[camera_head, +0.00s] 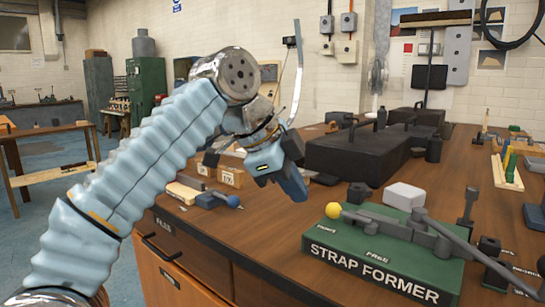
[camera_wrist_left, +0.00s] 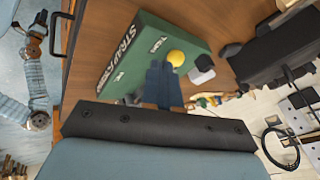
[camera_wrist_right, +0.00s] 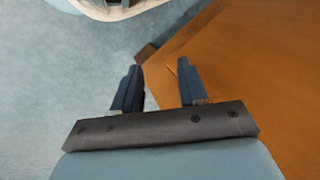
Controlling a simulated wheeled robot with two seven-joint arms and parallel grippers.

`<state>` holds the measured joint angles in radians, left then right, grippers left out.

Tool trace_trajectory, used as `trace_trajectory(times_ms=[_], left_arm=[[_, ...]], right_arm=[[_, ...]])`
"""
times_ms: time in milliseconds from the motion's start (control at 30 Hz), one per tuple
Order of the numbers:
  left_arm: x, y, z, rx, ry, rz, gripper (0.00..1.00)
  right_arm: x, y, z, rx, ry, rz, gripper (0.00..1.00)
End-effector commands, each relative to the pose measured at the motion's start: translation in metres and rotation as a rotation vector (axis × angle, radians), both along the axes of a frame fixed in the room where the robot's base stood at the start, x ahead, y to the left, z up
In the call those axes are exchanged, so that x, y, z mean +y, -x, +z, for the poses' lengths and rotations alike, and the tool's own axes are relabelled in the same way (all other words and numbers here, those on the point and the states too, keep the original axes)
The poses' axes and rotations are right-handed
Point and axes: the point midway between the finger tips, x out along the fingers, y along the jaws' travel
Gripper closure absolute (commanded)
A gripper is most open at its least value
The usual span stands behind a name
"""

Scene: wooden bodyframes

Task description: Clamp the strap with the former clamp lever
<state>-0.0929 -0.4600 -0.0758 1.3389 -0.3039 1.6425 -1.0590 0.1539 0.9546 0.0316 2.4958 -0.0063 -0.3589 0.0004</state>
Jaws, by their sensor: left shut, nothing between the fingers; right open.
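The green STRAP FORMER block (camera_head: 385,262) sits on the wooden bench at the front right. It carries a grey lever (camera_head: 385,224) ending in a yellow ball (camera_head: 333,210) at its left end. A dark bar (camera_head: 470,245) runs across its right side; I cannot tell whether it is the strap. My left gripper (camera_head: 298,192) is shut and empty, left of and above the yellow ball. In the left wrist view its shut fingertips (camera_wrist_left: 163,68) appear just left of the ball (camera_wrist_left: 176,58); contact is unclear. My right gripper (camera_wrist_right: 156,85) is open and empty.
A white block (camera_head: 404,196) stands behind the former. A large dark case (camera_head: 355,152) lies farther back. Small wooden blocks (camera_head: 230,176) and a blue-knobbed tool (camera_head: 220,198) lie left. In the right wrist view, an orange-brown wooden surface (camera_wrist_right: 260,80) is at right, with floor at left.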

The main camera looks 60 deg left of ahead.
Motion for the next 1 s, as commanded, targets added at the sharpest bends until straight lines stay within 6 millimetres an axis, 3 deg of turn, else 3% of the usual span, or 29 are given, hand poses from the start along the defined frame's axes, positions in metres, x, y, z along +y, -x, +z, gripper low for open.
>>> trace_trajectory(times_ms=[200,367,1000], left_arm=[[0.008,0.018,0.031,-0.002,0.000,0.000,1.00],[0.011,0.026,0.043,0.000,-0.001,-0.001,1.00],[0.012,0.029,0.046,0.001,0.000,-0.001,1.00]], right_arm=[[0.000,0.000,0.002,0.001,0.000,0.000,0.57],[0.000,0.000,0.002,0.001,0.000,0.000,0.57],[0.000,0.000,0.002,0.001,0.000,0.000,0.57]])
